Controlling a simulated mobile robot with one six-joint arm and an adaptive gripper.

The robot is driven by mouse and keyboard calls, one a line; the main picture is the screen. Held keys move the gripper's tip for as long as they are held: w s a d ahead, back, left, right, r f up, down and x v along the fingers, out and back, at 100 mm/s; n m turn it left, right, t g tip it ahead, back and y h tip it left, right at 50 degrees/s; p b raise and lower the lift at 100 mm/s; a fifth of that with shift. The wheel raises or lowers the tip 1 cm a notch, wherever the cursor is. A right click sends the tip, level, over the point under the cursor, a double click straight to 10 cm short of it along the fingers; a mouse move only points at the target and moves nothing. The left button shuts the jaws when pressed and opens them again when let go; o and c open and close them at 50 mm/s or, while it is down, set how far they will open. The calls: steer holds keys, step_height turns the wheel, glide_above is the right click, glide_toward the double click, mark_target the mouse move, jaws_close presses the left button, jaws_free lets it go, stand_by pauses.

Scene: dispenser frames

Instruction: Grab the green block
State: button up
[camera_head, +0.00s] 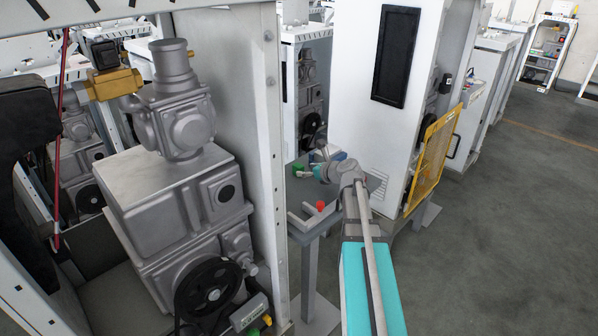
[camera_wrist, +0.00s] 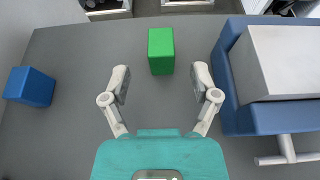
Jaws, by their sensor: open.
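The green block (camera_wrist: 161,51) lies on a grey table (camera_wrist: 75,60) in the wrist view, ahead of my gripper and roughly centred between its fingers. My gripper (camera_wrist: 160,78) is open, with a finger on each side and nothing held. The block appears just beyond the fingertips and apart from them. In the head view the green block (camera_head: 298,168) is small, on the table just left of my gripper (camera_head: 318,160), whose fingers are too small there to make out.
A blue block (camera_wrist: 30,87) lies at the left of the table. A blue holder (camera_wrist: 232,110) with a grey box (camera_wrist: 280,62) stands close on the right. In the head view, a red round object (camera_head: 320,206) is near the table's front. White cabinets and grey machinery (camera_head: 180,180) flank the table.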

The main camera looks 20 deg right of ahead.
mark_target(302, 170)
steer(key=shift+b+x, duration=0.9)
steer(key=shift+x, duration=1.55)
steer(key=shift+f, duration=0.1)
steer(key=shift+c, duration=0.2)
jaws_close()
